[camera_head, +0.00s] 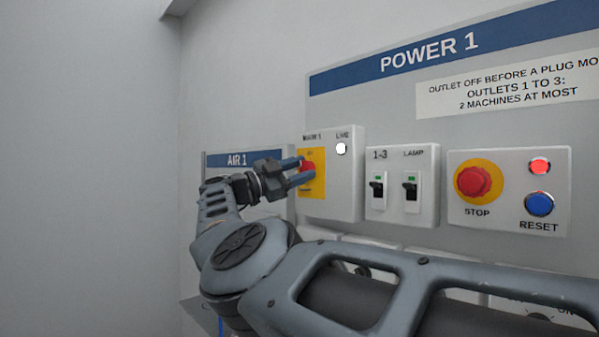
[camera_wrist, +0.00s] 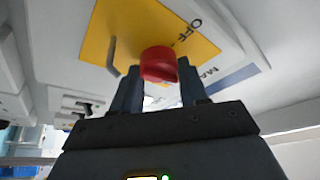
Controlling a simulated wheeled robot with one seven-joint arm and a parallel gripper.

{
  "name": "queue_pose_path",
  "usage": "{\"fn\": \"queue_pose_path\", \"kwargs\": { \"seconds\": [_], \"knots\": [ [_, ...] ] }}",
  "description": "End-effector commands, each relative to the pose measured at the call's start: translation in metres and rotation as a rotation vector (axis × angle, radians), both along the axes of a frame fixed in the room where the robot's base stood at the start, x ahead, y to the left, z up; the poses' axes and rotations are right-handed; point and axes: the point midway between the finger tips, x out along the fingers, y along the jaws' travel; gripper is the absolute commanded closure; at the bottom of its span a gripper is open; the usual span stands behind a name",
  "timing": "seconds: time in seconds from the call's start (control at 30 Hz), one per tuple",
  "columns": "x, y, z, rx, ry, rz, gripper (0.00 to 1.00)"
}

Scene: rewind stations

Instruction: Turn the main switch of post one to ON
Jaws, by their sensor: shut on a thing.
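The main switch is a red knob (camera_head: 307,167) on a yellow plate (camera_head: 318,189), on the grey box labelled MAIN 1 under the POWER 1 sign. It also shows in the wrist view as a red knob (camera_wrist: 158,65), with the word OFF printed on the yellow plate (camera_wrist: 97,45) beside it. My gripper (camera_head: 299,170) reaches it from the left, its two fingers closed on either side of the knob. I cannot tell from the pictures which way the knob points. The LIVE lamp (camera_head: 341,149) on the same box looks white.
To the right are breakers 1-3 (camera_head: 377,189) and LAMP (camera_head: 411,191). Farther right are a red STOP button (camera_head: 474,181), a red lamp (camera_head: 540,166) and a blue RESET button (camera_head: 539,204). An AIR 1 panel (camera_head: 237,160) stands behind my gripper. Sockets below are partly hidden by my arm.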

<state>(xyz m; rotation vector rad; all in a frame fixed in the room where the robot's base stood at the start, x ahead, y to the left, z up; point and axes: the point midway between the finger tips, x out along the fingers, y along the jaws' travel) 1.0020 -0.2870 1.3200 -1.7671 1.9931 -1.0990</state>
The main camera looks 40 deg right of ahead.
Motion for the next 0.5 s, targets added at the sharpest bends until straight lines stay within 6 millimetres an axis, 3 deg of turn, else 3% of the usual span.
{"fn": "queue_pose_path", "kwargs": {
  "seconds": [0.5],
  "knots": [
    [-0.0002,0.0,-0.0011,0.004,-0.039,-0.001,0.87]
  ]
}}
